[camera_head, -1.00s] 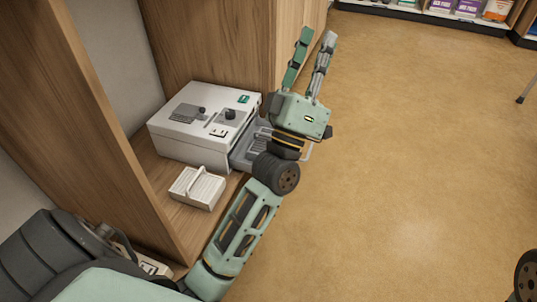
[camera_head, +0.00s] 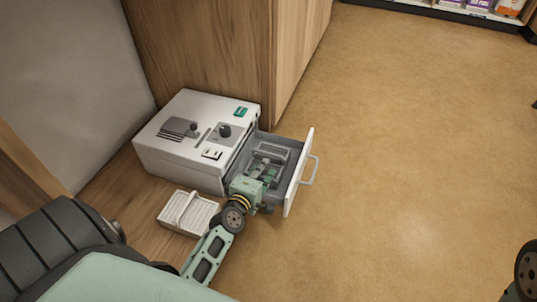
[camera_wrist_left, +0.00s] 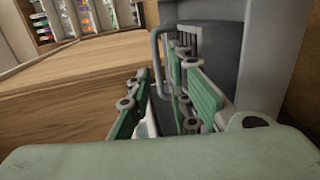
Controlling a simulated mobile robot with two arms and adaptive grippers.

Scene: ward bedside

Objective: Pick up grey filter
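The grey filter (camera_head: 270,152) lies in the open grey drawer (camera_head: 287,142) of a white machine (camera_head: 190,135). My left gripper (camera_head: 266,172) reaches down into the drawer at the filter's near side, and its wrist partly hides the drawer. In the left wrist view, the two green fingers (camera_wrist_left: 160,100) stand apart, and a grey handle-like frame (camera_wrist_left: 155,48), seemingly the filter's, rises just beyond them. I cannot tell whether the fingers touch it.
A white ribbed filter-like block (camera_head: 188,212) lies on the wooden shelf (camera_head: 135,205) in front of the machine. The drawer's white front with its handle (camera_head: 310,170) sticks out over the floor. Wooden panels (camera_head: 205,50) stand behind. The floor at right is clear.

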